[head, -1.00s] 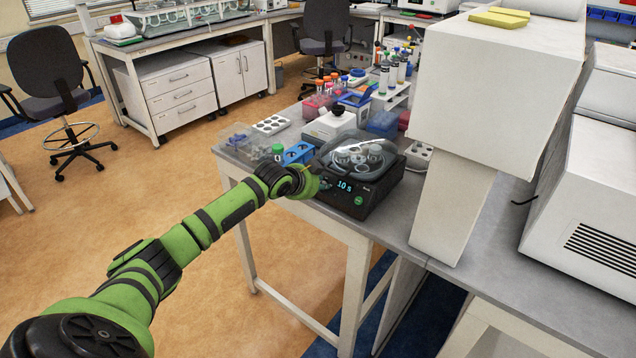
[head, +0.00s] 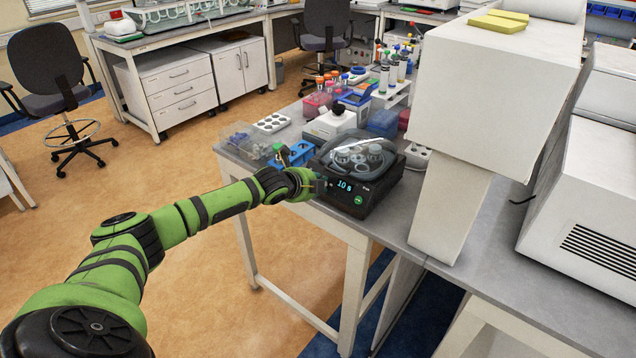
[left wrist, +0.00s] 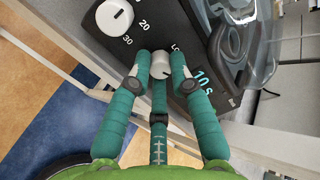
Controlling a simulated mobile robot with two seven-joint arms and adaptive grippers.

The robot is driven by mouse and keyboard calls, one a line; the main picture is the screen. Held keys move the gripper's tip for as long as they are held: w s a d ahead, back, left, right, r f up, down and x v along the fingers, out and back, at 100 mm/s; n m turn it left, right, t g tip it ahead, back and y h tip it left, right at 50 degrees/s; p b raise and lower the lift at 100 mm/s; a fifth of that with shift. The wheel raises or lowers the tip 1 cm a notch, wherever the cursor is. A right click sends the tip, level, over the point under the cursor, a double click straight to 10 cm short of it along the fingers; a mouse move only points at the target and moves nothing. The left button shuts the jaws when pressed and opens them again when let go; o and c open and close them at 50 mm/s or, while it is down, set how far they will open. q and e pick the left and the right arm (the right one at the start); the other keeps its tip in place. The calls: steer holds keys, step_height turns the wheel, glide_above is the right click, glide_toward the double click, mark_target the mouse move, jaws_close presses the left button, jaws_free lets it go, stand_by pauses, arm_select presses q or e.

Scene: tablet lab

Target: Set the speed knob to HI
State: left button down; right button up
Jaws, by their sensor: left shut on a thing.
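A black device (head: 374,195) with a lit "10 s" display (head: 344,184), a green button (head: 358,200) and a clear lid stands near the front table edge. My left gripper (head: 318,186) is at the left end of its front. In the left wrist view my left gripper (left wrist: 160,62) has its teal fingers closed around a small white knob (left wrist: 160,66) beside the display. A larger white knob (left wrist: 115,16) with marks 20 and 30 is up to the left, clear of the fingers. The held knob's setting and any HI label cannot be read. My right gripper is not in view.
A blue tube rack (head: 291,158) stands close behind my left wrist. A white shaker-like unit (head: 330,124) is behind the device. A large white instrument (head: 490,85) rises to the right. The floor in front of the table is open.

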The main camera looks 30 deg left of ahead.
arm_select(q)
steer(key=shift+m, duration=0.5)
steer(key=c, duration=1.1)
jaws_free()
steer(key=v, duration=1.2)
steer(key=shift+a, duration=0.1)
steer(key=shift+f, duration=0.1)
